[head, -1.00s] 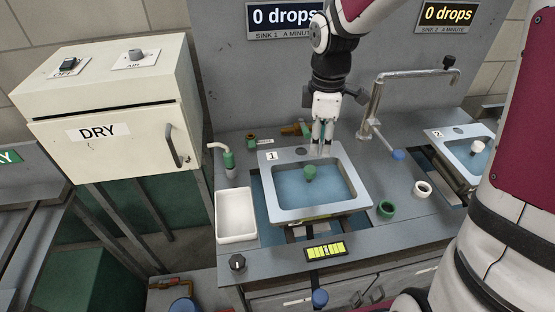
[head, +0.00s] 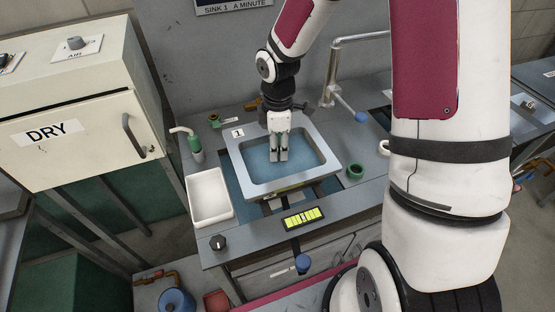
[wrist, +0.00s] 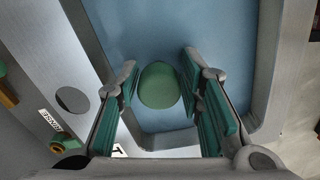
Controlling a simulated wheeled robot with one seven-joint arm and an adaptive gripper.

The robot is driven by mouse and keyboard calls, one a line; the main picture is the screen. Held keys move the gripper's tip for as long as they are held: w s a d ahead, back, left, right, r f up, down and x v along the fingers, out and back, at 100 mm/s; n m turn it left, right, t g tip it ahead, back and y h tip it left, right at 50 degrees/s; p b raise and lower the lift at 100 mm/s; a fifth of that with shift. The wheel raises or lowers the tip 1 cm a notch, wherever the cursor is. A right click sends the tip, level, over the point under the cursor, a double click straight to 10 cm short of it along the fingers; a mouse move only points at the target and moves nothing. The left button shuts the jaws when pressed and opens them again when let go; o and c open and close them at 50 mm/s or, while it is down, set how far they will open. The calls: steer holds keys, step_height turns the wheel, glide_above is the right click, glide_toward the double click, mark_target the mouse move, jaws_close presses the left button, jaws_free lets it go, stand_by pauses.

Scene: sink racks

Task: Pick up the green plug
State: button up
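The green plug (wrist: 158,86) shows in the wrist view as a rounded green top inside the blue basin of sink 1 (head: 240,168). In the head view my gripper hides it. My gripper (head: 279,158) points down into the basin. In the wrist view its two fingers, with green pads, are spread with one on each side of the plug. The pads look very near the plug, with only narrow gaps; I cannot tell whether either touches.
A white tray (head: 209,196) stands left of the sink. The basin rim surrounds my gripper.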

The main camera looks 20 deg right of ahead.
steer(key=shift+f, duration=1.35)
jaws_close()
